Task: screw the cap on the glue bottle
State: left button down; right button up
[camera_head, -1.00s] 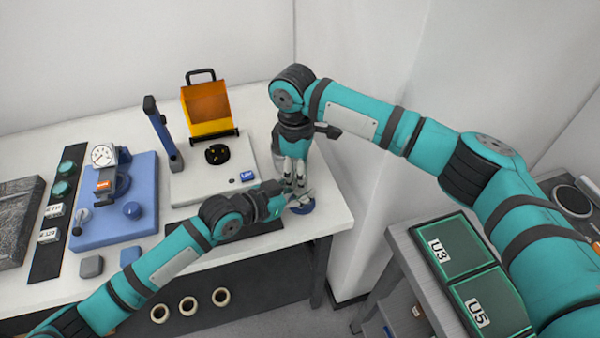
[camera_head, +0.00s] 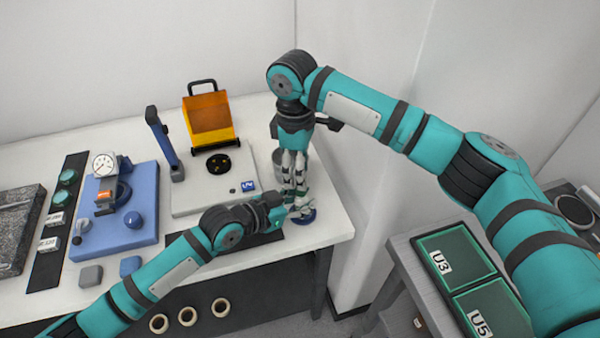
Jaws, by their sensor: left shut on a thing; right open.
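My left gripper (camera_head: 298,211) is shut at the right front of the white table, just above a small blue disc (camera_head: 307,217). What it holds is small and pale and mostly hidden by the fingers; it appears to be the glue bottle. My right gripper (camera_head: 295,190) is open and points straight down from above, its fingertips directly over the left gripper's fingers. I cannot make out the cap, nor whether it sits on the bottle.
A grey cup (camera_head: 279,162) stands close behind my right gripper. The white instrument base (camera_head: 190,200) with an orange box (camera_head: 208,114) is to the left, then a blue dial-gauge stand (camera_head: 140,190). The table's right edge is near. Green trays (camera_head: 455,255) lie on a cabinet at right.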

pick_arm(q)
jog(key=shift+s+f, duration=0.1)
jog(key=shift+f, duration=0.1)
pick_arm(e)
jog(key=shift+c, duration=0.3)
notch_tip(320, 180, up, 3)
jog(key=shift+w+r+n, duration=0.1)
jog(key=shift+r+n, duration=0.05)
jog(key=shift+n, duration=1.05)
jog(key=shift+s+d+f, duration=0.1)
jog(key=shift+f, duration=1.95)
jog(key=shift+s+d+f, duration=0.1)
jog(key=shift+f, duration=1.9)
jog(key=shift+c, duration=0.4)
grip_shut()
